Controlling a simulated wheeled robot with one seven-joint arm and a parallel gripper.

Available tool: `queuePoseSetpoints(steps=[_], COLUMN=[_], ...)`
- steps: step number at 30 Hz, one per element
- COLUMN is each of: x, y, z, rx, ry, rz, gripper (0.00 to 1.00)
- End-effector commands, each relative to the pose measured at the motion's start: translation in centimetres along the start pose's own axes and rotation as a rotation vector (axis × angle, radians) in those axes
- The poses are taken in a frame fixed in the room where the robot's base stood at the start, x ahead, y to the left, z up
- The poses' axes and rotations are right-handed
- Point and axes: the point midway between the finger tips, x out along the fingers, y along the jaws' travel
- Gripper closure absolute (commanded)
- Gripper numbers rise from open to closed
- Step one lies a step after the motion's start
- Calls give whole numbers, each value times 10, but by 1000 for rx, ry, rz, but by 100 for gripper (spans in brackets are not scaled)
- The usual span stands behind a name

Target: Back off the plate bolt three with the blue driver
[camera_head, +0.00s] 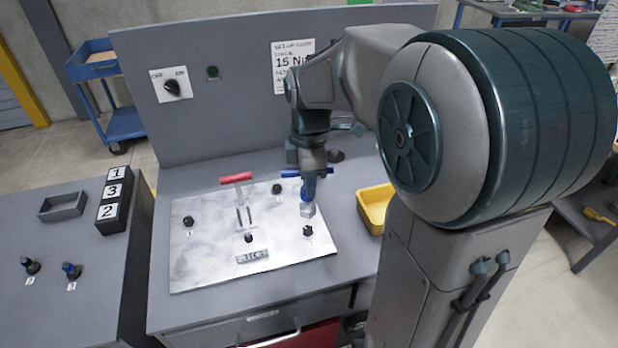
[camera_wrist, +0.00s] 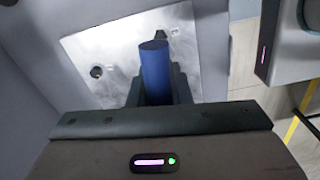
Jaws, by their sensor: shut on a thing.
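My gripper (camera_head: 309,180) is shut on the blue driver (camera_head: 308,194) and holds it over the right part of the pale metal plate (camera_head: 210,262). In the wrist view the blue driver (camera_wrist: 155,72) stands between my fingers (camera_wrist: 158,95). The driver's grey lower end is just above the black bolt at the plate's right (camera_head: 307,230); I cannot tell if they touch. Other black bolts are at the left (camera_head: 188,221), back (camera_head: 277,188) and front middle (camera_head: 248,237). No number is readable beside any bolt.
A red-handled clamp (camera_head: 236,178) stands on the plate; a blue handle (camera_head: 290,173) shows behind my gripper. A yellow bin (camera_head: 374,208) is at the right. Numbered black blocks (camera_head: 112,200), a small grey tray (camera_head: 62,206) and two small dark tools (camera_head: 70,270) occupy the left table.

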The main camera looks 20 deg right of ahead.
Motion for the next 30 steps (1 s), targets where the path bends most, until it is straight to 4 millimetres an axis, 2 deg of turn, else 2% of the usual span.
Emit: queuePoseSetpoints(steps=[5,21,30], x=[7,47,56], y=[0,0,0], z=[0,0,0], rx=[0,0,0], ry=[0,0,0], rz=[0,1,1], gripper=[100,100,100])
